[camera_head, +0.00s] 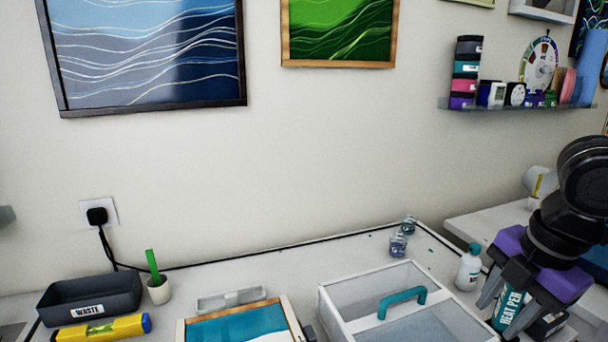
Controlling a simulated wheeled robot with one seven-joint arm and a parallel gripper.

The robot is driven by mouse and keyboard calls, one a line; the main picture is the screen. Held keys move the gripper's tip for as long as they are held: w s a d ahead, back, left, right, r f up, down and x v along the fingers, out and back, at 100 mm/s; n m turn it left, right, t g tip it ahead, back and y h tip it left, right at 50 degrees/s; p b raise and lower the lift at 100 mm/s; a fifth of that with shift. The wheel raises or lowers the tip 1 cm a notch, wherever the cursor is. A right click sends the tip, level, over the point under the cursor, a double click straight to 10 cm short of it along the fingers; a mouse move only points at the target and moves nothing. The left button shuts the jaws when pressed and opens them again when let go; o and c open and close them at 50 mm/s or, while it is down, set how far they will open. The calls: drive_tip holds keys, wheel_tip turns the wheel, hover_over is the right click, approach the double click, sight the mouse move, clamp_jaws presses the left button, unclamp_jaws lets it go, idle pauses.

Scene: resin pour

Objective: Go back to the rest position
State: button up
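My gripper (512,309), with purple finger mounts and grey fingers, hangs at the lower right of the head view, pointing down. Its fingers look spread apart. A teal heat pen holder or tool labelled HEAT PEN (508,309) shows between or just behind the fingers; I cannot tell whether they touch it.
A clear-lidded box with a teal handle (403,299) stands left of my gripper. Small jars (398,245), a framed teal panel (180,333), a waste bin (91,298) and a yellow level (103,328) lie further left.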

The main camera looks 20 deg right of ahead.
drive_tip(key=w+a+r+m+t+y, duration=0.2)
drive_tip(key=w+a+r+m+t, duration=0.2)
drive_tip(key=w+r+m+t, duration=0.4)
drive_tip(key=w+a+r+m+t+y, duration=0.1)
drive_tip(key=w+a+r+m+t, duration=0.35)
drive_tip(key=w+r+t, duration=0.45)
drive_tip(key=s+a+f+m+t+h, duration=0.1)
drive_tip(key=s+f+m+t+h, duration=0.1)
drive_tip(key=s+f+m+h, duration=1)
drive_tip(key=s+a+f+n+g+y, duration=0.2)
drive_tip(key=s+a+f+y, duration=0.1)
drive_tip(key=s+f, duration=0.4)
drive_tip(key=s+a+f+n+g+y, duration=0.2)
drive_tip(key=s+f, duration=0.5)
drive_tip(key=s, duration=0.5)
drive_tip(key=s+a+f+n+g+y, duration=0.2)
drive_tip(key=s+a+f+y, duration=0.2)
drive_tip(key=s+a+f, duration=0.2)
drive_tip(key=s+f, duration=0.2)
drive_tip(key=s, duration=0.2)
